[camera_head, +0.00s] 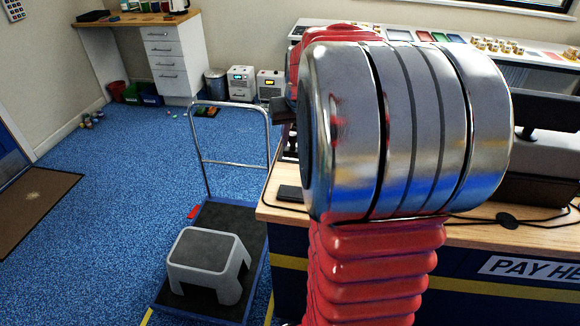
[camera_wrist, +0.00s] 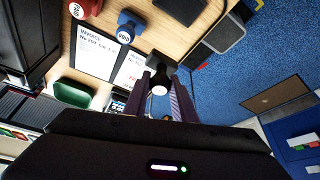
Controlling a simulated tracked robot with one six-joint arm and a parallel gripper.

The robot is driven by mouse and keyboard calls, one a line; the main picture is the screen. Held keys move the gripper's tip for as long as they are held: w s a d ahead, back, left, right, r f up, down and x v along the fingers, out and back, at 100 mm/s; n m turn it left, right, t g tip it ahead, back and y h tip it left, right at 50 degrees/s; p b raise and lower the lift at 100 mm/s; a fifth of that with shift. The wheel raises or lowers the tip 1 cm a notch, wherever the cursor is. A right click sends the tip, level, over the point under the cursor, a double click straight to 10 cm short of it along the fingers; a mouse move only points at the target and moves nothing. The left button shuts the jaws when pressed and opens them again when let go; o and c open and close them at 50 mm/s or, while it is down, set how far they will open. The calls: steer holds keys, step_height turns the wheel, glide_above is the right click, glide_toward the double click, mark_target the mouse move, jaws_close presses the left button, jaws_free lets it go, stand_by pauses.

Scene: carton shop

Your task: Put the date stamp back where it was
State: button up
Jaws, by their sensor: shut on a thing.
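My gripper (camera_wrist: 162,82) shows in the wrist view with its two fingers shut on a dark stamp (camera_wrist: 159,90) with a white round end, which appears to be the date stamp. It is over or near the wooden counter top; I cannot tell whether it touches anything. A red stamp marked PAID (camera_wrist: 78,10) and a blue stamp (camera_wrist: 125,36) stand on the counter to the left of my gripper.
Two invoice sheets (camera_wrist: 94,48) and a green tray or pad (camera_wrist: 72,93) lie on the wooden counter (camera_head: 283,208). A dark monitor (camera_head: 545,110) stands at the right. A cart (camera_head: 200,245) carrying a grey step stool (camera_head: 208,258) stands left of the counter, with open blue floor beyond.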

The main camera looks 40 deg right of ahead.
mark_target(293, 156)
steer(key=shift+f, duration=2)
steer(key=shift+f, duration=1.9)
steer(key=o, duration=0.8)
steer(key=shift+f, duration=0.1)
steer(key=shift+o, duration=0.2)
steer(key=v, duration=1.2)
steer(key=shift+a, duration=0.15)
